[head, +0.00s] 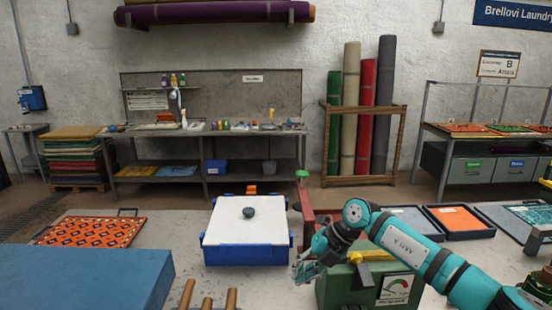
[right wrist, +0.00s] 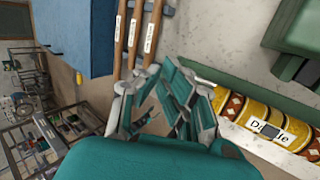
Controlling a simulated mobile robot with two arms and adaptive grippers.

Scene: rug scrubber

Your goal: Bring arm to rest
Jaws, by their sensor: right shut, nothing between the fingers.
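My right arm (head: 410,250), teal and grey, comes in from the lower right and reaches left over a green machine with a dial. My right gripper (head: 306,270) hangs at the left side of this machine, just right of the blue-and-white box. It is shut and empty. In the right wrist view the gripper's grey and teal fingers (right wrist: 165,105) show above the floor, with nothing held. My left gripper is not in view.
A green machine (head: 368,290) stands close under my right arm. A white-topped blue box (head: 247,236) with a dark knob is to its left. Wooden handles (right wrist: 137,35) lie near the fingers, with a patterned yellow roll (right wrist: 262,122) on the right. A blue block (head: 80,278) fills the lower left.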

